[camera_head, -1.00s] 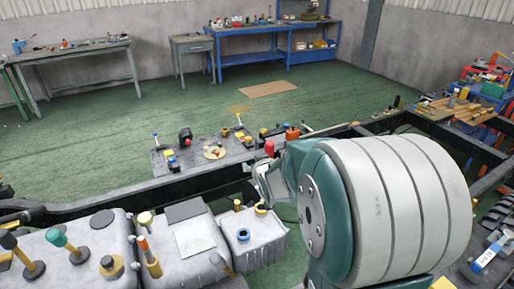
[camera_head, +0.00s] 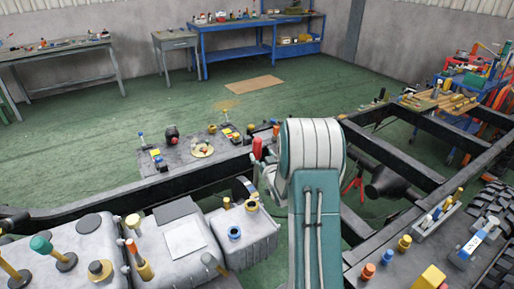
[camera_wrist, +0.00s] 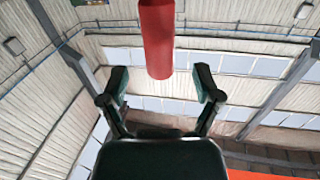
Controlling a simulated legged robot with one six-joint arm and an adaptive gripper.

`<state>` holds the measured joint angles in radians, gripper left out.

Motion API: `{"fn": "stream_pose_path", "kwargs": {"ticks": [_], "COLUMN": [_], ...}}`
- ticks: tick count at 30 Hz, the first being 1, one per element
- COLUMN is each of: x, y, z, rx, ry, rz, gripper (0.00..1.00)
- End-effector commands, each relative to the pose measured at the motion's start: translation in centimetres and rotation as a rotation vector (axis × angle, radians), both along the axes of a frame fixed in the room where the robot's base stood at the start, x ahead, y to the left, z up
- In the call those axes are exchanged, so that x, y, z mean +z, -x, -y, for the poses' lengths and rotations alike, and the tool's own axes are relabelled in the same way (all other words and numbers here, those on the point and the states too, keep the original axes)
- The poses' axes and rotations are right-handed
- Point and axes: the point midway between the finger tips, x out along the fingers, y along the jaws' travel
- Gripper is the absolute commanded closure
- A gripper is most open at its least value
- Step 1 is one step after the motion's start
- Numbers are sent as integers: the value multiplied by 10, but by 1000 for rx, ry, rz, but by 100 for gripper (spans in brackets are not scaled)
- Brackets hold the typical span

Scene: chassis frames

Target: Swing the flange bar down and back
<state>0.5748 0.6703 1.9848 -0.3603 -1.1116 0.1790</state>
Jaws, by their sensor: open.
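My gripper (camera_wrist: 160,76) is open in the wrist view, its two dark green fingers spread apart. A red cylindrical grip (camera_wrist: 158,38) hangs from the top of that view, its rounded end between the fingertips in the picture. The fingers do not touch it, and its depth is unclear. In the head view an upright red grip (camera_head: 257,148) stands just left of my teal and white arm; it may be the same one. My gripper is mostly hidden there behind my arm. I cannot make out which part is the flange bar.
A black chassis frame (camera_head: 430,128) crosses the scene. Grey tanks (camera_head: 258,232) with knobs and levers stand at front left. Benches (camera_head: 75,62) line the back wall, and the green floor between is mostly clear.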

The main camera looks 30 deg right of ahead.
Motion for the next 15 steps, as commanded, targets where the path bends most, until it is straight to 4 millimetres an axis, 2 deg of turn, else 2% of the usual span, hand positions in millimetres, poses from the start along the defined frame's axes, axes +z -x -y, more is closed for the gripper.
{"fn": "stream_pose_path", "kwargs": {"ticks": [3,7,15], "x": [0,0,1], "y": [-21,-38,-51], "z": [5,9,13], "rx": [2,2,0], "ry": [1,0,0], "rz": [2,1,0], "gripper": [18,18,18]}}
